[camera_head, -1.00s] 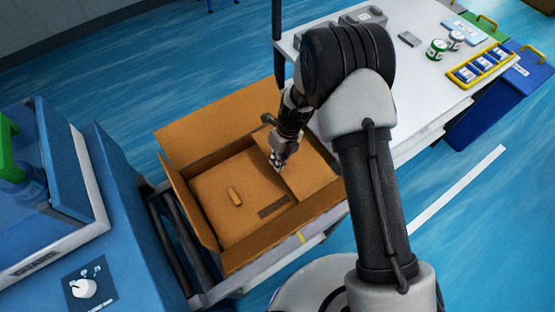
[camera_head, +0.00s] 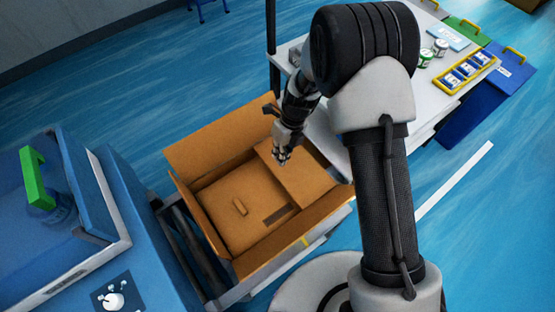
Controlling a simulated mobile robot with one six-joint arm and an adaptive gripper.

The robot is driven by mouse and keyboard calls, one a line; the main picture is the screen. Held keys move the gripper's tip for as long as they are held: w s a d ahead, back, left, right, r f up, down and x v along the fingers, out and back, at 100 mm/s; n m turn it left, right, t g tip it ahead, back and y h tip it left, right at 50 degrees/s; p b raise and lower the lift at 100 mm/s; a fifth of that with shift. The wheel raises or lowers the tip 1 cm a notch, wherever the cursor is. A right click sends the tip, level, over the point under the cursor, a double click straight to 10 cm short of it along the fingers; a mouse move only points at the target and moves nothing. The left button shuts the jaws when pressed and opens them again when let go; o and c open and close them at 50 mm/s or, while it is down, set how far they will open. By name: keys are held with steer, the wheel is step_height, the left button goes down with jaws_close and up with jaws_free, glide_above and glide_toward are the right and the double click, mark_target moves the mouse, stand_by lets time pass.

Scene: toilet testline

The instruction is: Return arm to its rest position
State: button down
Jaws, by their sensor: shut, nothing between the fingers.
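My gripper (camera_head: 283,157) is at the end of my arm, which crosses the right half of the head view. It points down over the back right part of an open cardboard box (camera_head: 213,243). The gripper is shut and empty. Whether it touches the cardboard inside the box cannot be told. My forearm and elbow stand raised, bent over toward the box.
The box sits on a roller conveyor (camera_head: 184,248). Blue bins (camera_head: 480,110) stand at right. A blue machine (camera_head: 140,225) is at left. Blue floor is clear at right.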

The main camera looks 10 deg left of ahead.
steer(key=shift+a+r+p, duration=0.1)
steer(key=shift+r+p, duration=0.2)
steer(key=shift+r, duration=1.45)
steer(key=shift+r, duration=0.1)
steer(key=s+d+r+n+t, duration=0.1)
steer(key=d+r+n, duration=0.3)
steer(key=r, duration=0.3)
steer(key=s+d+r+n+t+b, duration=0.1)
steer(key=d+r+n, duration=0.3)
steer(key=r, duration=0.3)
steer(key=s+d+r+n+t, duration=0.1)
steer(key=d+r+n, duration=0.3)
steer(key=r, duration=0.3)
steer(key=s+d+r+n+t+h, duration=0.1)
steer(key=s+d+r+n, duration=0.2)
steer(key=s+d+n, duration=0.3)
steer(key=s+d+r+n+t+b, duration=0.1)
steer(key=s+d+r+n+t, duration=0.1)
steer(key=s+d+r+n, duration=0.2)
steer(key=s+d+n, duration=0.2)
steer(key=s+n, duration=0.2)
steer(key=s, duration=0.2)
steer(key=shift+s+r+t+h, duration=0.15)
steer(key=shift+t+h, duration=0.15)
steer(key=shift+h, duration=0.1)
